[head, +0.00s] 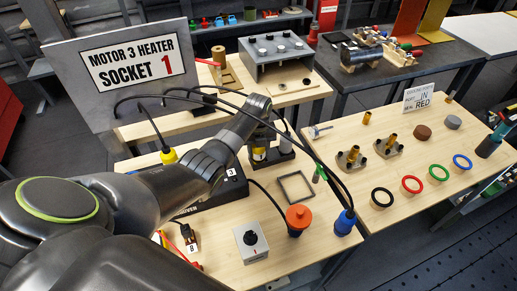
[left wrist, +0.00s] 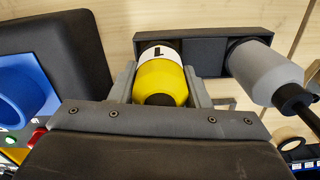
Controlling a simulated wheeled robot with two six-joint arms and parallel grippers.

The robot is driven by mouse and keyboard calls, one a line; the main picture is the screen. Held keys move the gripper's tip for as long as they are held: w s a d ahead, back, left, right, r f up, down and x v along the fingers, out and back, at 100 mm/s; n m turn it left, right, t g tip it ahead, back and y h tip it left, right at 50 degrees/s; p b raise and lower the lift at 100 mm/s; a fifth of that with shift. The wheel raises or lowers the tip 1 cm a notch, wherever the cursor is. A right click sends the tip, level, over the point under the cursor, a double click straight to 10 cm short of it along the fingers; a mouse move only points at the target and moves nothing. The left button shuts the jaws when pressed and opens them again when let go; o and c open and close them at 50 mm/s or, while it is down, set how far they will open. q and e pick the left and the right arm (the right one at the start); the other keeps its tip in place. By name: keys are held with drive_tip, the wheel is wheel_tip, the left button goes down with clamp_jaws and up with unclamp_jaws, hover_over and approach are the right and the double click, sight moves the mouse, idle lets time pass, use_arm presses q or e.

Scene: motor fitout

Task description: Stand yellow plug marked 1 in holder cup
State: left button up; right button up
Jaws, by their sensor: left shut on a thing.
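The yellow plug marked 1 (left wrist: 162,82) is between the fingers of my left gripper (left wrist: 160,88), which is shut on it. Its white band with the number 1 faces the camera. In the head view the yellow plug (head: 259,154) shows below my left wrist. The dark holder (left wrist: 205,52) lies right by the plug, whose far end is at the holder's left cup. I cannot tell how deep the plug sits there. A grey plug (left wrist: 262,72) stands in the holder's right cup. My arm hides part of the holder in the head view. My right gripper is not in view.
Another yellow plug (head: 169,156) on a cable, an orange plug (head: 299,217), a blue plug (head: 345,222), a grey knob box (head: 251,242) and a square frame (head: 295,187) are around the bench. Black cables arch over my arm. A socket sign (head: 130,65) stands behind.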

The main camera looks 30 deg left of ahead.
use_arm(q)
drive_tip(key=shift+f, duration=0.15)
drive_tip(key=o, duration=1.1)
drive_tip(key=shift+o, duration=0.2)
wheel_tip(320, 180, up, 11)
drive_tip(key=shift+r+b, duration=0.1)
drive_tip(key=shift+b, duration=0.85)
wheel_tip(320, 180, up, 6)
drive_tip(key=p, duration=0.3)
drive_tip(key=shift+r, duration=0.15)
